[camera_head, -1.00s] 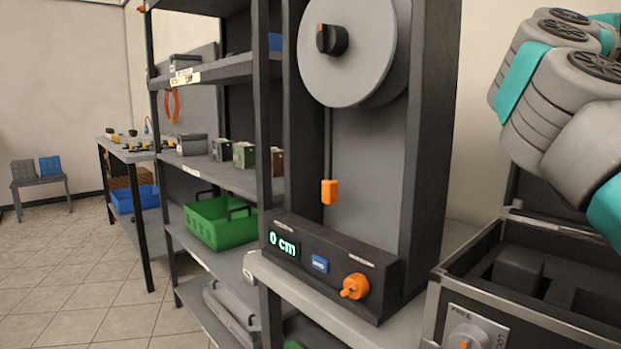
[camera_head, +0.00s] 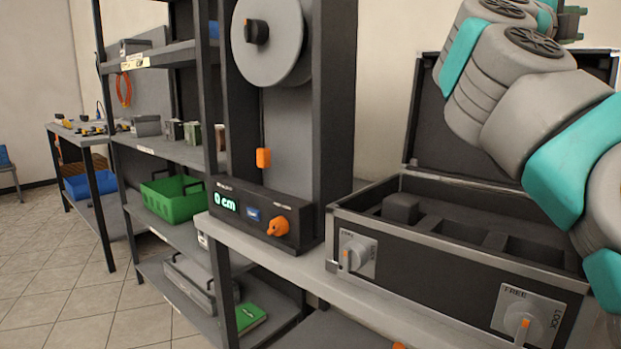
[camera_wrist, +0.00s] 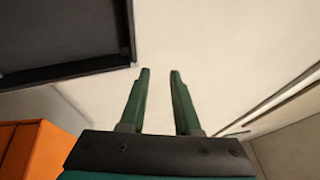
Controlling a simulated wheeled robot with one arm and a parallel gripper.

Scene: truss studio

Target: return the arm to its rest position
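My gripper (camera_wrist: 160,72) shows in the wrist view with its two green fingers apart and nothing between them. Behind the fingers is a plain pale wall or ceiling surface. In the head view my grey and teal arm is folded up at the right, in front of the open case (camera_head: 450,289). Part of the gripper (camera_head: 571,22) shows at the top right edge of the head view, high above the case lid. Its fingertips cannot be made out clearly there.
A winch unit (camera_head: 281,214) with a "0 cm" display stands on the bench left of the case. Shelves hold a green crate (camera_head: 172,206). A table (camera_head: 78,138) with small tools stands further left. A dark panel edge (camera_wrist: 65,72) is at the wrist view's upper left. Tiled floor is clear at lower left.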

